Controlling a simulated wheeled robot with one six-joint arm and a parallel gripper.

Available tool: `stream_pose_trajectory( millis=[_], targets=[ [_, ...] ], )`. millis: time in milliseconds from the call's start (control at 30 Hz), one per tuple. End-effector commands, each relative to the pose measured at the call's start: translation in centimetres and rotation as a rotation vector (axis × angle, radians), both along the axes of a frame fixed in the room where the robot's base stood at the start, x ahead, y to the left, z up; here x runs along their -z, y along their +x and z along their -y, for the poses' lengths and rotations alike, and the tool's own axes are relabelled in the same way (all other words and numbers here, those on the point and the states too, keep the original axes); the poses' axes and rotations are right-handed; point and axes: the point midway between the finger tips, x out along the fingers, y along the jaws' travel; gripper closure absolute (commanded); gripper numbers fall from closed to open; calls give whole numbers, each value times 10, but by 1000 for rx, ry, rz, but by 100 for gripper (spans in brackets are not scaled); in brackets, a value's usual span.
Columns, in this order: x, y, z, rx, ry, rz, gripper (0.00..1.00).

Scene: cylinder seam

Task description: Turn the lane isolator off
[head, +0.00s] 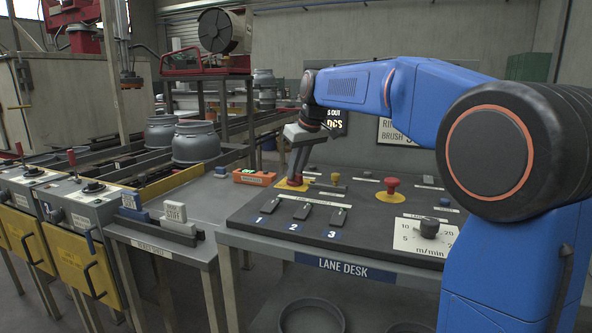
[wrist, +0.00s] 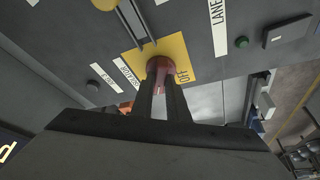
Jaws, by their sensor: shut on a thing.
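The lane isolator is a red rotary handle (wrist: 152,66) on a yellow plate (wrist: 179,47), with "OFF" printed on the plate and an isolator label beside it. In the head view the red handle (head: 291,183) sits at the back left of the lane desk (head: 375,232). My gripper (head: 297,177) reaches down onto it from above. In the wrist view my gripper (wrist: 163,76) has its two dark fingers closed on the handle, hiding part of it. I cannot tell the handle's exact setting.
A red mushroom button (head: 392,185) stands to the right of the isolator. Switches numbered 1 to 3 lie in front, with a speed dial (head: 429,228) at right. An orange box (head: 254,177) is to the left.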

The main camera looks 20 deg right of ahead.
Motion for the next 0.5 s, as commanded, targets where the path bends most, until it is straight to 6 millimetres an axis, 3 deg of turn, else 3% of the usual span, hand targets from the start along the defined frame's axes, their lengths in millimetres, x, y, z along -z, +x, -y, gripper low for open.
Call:
stream_pose_trajectory(
  millis=[500],
  targets=[
    [0,3,4,-485,0,0,100]
  ],
)
